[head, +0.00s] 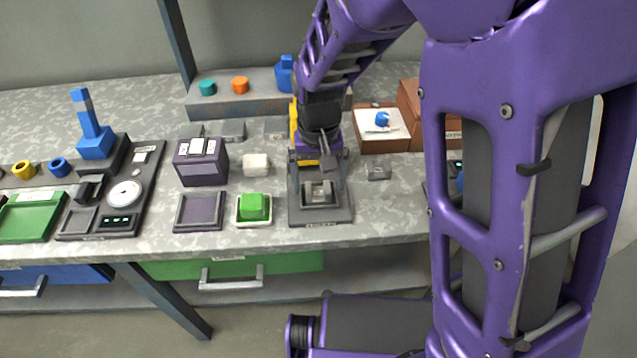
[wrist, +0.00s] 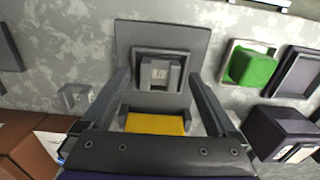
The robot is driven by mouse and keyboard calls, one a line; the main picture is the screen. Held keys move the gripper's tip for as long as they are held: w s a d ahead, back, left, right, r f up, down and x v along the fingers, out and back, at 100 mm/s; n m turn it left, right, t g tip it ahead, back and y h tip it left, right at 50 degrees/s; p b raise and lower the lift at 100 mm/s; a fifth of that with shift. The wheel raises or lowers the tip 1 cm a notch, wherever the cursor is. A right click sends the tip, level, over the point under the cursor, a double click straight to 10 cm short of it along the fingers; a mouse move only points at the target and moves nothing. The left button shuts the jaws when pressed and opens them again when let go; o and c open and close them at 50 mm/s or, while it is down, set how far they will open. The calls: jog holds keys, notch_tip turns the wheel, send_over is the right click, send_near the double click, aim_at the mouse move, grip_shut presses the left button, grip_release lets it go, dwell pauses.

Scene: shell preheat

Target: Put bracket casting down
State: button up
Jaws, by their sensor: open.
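The bracket casting, a small grey block with a raised middle, sits in the square recess of a dark grey fixture (head: 320,216). In the wrist view the casting (wrist: 158,75) lies between and beyond my fingertips, with the fixture plate (wrist: 190,37) around it. In the head view the casting (head: 319,194) shows just below my gripper (head: 319,163). My gripper is open, with visible space between each finger and the casting. A yellow part (wrist: 155,123) of the fixture shows nearer my palm.
A green block in a white tray (head: 239,217) and a dark purple box (head: 201,162) stand left of the fixture. A small grey block (head: 378,173) and a brown box (head: 382,143) are to the right. The bench front edge is close.

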aim_at(319, 196)
notch_tip(319, 196, up, 11)
jog(key=p, duration=0.2)
dwell(0.3)
